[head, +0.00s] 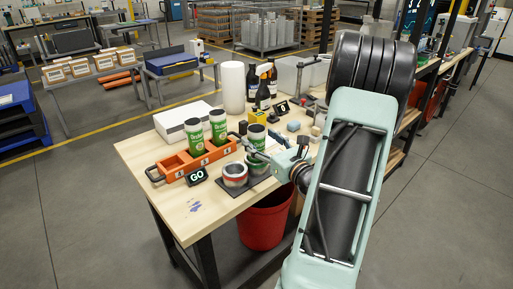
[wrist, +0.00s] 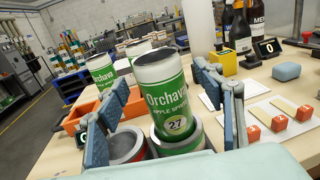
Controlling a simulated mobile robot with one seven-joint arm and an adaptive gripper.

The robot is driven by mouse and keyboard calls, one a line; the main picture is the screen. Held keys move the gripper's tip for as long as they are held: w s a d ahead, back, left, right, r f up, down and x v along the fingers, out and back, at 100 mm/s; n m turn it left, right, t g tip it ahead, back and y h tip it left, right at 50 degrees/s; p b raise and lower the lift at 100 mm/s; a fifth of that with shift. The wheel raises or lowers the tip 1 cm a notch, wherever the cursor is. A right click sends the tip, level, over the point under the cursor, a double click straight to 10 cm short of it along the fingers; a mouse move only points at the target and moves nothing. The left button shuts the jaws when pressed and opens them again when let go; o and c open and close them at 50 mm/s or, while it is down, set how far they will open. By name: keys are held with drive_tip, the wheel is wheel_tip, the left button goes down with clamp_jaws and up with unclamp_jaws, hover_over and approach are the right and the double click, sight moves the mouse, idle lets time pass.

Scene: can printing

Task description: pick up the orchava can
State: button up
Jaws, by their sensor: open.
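The Orchava can (wrist: 166,98), green and white with a silvery lid, stands upright in a round green-and-white holder (wrist: 182,142) in the middle of the wrist view. In the head view the can (head: 257,135) is partly behind my gripper (head: 264,151). My gripper (wrist: 160,78) is open, with one blue-padded finger left of the can and the other right of it.
Two similar green cans (head: 218,125) stand in an orange rack (head: 173,168) to the left. A red-and-silver round holder (head: 235,174) is close in front. Dark bottles (head: 263,95) and a white cylinder (head: 233,88) stand behind. A red bin (head: 265,220) is below the table.

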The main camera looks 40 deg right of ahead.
drive_tip(key=shift+w+d, duration=0.15)
drive_tip(key=shift+w, duration=1.25)
drive_tip(key=c, duration=0.9)
drive_tip(key=shift+r, duration=0.15)
drive_tip(key=shift+c, duration=0.2)
